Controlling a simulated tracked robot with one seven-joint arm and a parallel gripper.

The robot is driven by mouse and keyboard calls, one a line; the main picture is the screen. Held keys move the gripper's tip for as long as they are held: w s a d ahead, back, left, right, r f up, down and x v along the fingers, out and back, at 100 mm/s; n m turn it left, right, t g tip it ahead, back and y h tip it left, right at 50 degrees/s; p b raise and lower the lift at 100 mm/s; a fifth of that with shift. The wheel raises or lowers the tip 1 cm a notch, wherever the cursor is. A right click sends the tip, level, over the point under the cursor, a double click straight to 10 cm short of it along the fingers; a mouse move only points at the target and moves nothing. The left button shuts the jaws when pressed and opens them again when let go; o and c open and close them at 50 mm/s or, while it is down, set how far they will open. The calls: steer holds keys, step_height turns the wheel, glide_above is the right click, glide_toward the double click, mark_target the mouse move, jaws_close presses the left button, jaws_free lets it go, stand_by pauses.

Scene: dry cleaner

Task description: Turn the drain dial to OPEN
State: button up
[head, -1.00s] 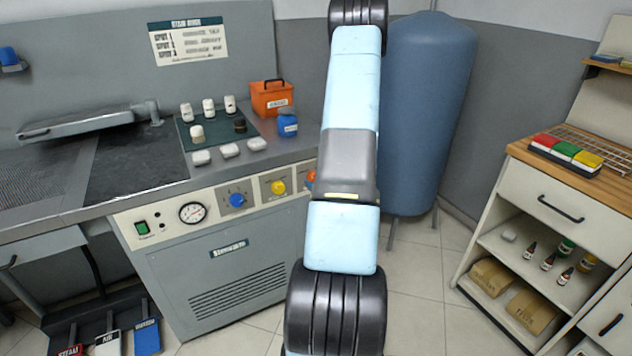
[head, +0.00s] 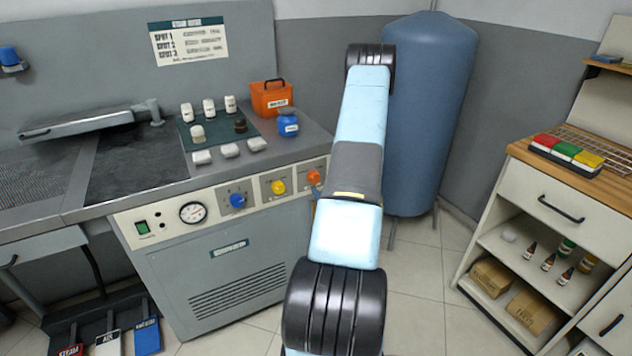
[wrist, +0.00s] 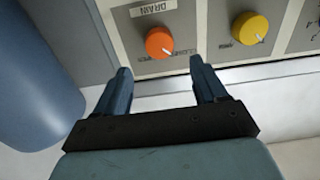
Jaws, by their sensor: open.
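The drain dial is an orange round knob (wrist: 159,42) under a "DRAIN" label in the wrist view. It also shows at the right end of the machine's front panel in the head view (head: 314,177). Its pointer mark faces lower right in the wrist view; the position wording beside it is too small to read surely. My gripper (wrist: 160,72) is open and empty. Its two fingers point toward the panel on either side below the orange dial, apart from it.
A yellow dial (wrist: 250,28) sits to the right of the orange dial in the wrist view. A blue dial (head: 238,200) and a gauge (head: 193,212) share the panel. A blue tank (head: 425,115) stands close behind my arm. A cabinet (head: 545,225) stands at the right.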

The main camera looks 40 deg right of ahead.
mark_target(315, 178)
steer(key=x, duration=0.7)
steer(key=shift+w, duration=0.25)
steer(key=shift+c, duration=0.3)
steer(key=c, duration=0.9)
steer(key=shift+c, duration=0.3)
